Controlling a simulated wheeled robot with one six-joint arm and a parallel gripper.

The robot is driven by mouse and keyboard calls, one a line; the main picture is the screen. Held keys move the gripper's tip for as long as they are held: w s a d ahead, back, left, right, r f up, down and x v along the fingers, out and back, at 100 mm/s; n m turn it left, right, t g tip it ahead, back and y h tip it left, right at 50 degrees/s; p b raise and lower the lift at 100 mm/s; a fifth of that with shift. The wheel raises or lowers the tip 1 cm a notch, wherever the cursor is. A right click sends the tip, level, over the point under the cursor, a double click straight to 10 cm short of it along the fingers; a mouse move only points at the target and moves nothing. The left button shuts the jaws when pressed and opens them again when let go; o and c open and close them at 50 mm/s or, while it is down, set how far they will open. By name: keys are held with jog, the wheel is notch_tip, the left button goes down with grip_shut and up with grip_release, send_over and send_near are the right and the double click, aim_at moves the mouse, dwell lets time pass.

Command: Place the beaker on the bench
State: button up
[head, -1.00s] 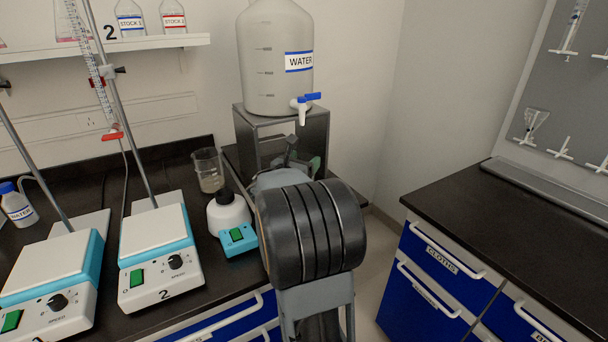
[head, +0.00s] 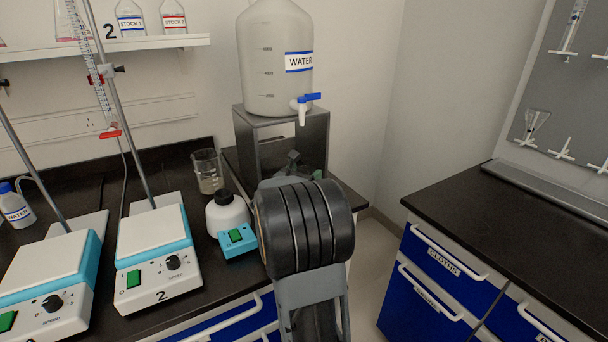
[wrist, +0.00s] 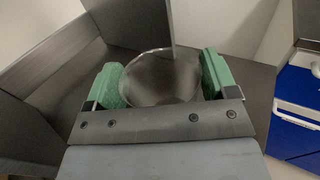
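A clear glass beaker (wrist: 162,80) shows in the wrist view between the two green finger pads of my gripper (wrist: 162,82). The pads appear to touch its sides, so my gripper looks shut on it. Its round rim is visible; its base is hidden, so I cannot tell whether it touches the bench. In the head view my arm hides the beaker and most of the gripper, beside the metal stand. The dark bench top (head: 90,200) runs along the left. Another beaker (head: 208,172), holding some contents, stands on it left of the stand.
The metal stand (head: 318,130) carries a large water carboy (head: 275,70) with a blue-handled tap (head: 303,105). A white bottle (head: 226,212), a teal switch box (head: 238,242) and stirrer plates (head: 158,270) crowd the left bench. The right bench (head: 520,235) has clear room.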

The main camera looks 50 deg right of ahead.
jog(key=shift+o, duration=1.4)
jog(key=shift+r, duration=0.1)
jog(key=shift+r, duration=0.2)
jog(key=p+v, duration=0.1)
jog(key=v, duration=1.1)
jog(key=shift+f, duration=0.15)
